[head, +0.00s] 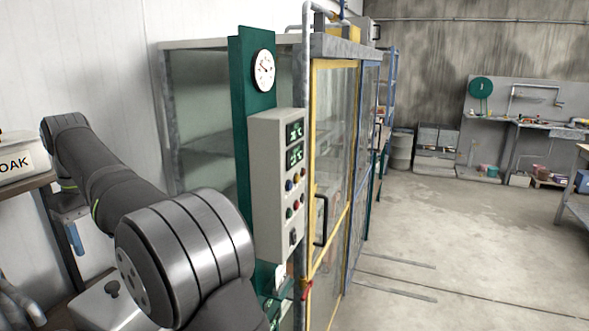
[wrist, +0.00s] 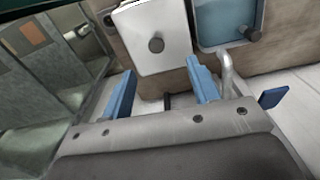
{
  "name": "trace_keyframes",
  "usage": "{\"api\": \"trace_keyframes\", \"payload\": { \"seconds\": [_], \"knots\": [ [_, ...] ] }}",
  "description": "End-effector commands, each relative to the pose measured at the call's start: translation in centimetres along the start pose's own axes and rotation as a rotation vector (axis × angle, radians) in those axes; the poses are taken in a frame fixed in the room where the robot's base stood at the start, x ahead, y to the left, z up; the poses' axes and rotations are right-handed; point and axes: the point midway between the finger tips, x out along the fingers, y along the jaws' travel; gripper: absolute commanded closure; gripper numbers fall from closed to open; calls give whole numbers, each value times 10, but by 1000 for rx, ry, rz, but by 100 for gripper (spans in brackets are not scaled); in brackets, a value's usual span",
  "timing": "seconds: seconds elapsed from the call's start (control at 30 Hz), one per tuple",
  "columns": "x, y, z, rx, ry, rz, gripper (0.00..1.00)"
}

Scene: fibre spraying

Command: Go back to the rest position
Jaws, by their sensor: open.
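My gripper (wrist: 160,88) shows in the wrist view with its two blue fingers spread apart and nothing between them. Beyond the fingertips is a white lidded box (wrist: 153,32) with a dark round knob, and to its right a blue-grey lidded box (wrist: 222,22) with a similar knob. In the head view my dark arm crosses the left side, and a white lid with a dark knob (head: 112,288) shows below it. My gripper is not clearly visible in the head view.
A grey control box (head: 279,185) with displays and buttons stands close to the right of my arm. Beside it is a glass cabinet with a yellow-framed door (head: 331,150). A bin labelled OAK (head: 14,163) sits on a shelf at far left. Open floor (head: 450,230) lies to the right.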

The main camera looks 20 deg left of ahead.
Motion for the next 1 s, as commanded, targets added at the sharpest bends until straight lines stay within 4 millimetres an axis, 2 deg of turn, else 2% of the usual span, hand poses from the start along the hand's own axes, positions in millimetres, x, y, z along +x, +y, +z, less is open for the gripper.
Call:
{"api": "trace_keyframes", "payload": {
  "seconds": [0.2,0.53,0.57,0.77,0.9,1.0],
  "knots": [
    [-4,-11,10,9,0,0,45],
    [-5,-13,12,11,0,0,45],
    [-5,-13,12,11,0,0,41],
    [-5,-13,12,11,0,0,2],
    [-6,-13,14,24,0,0,0],
    [-13,-11,26,98,2,1,0]
  ]
}}
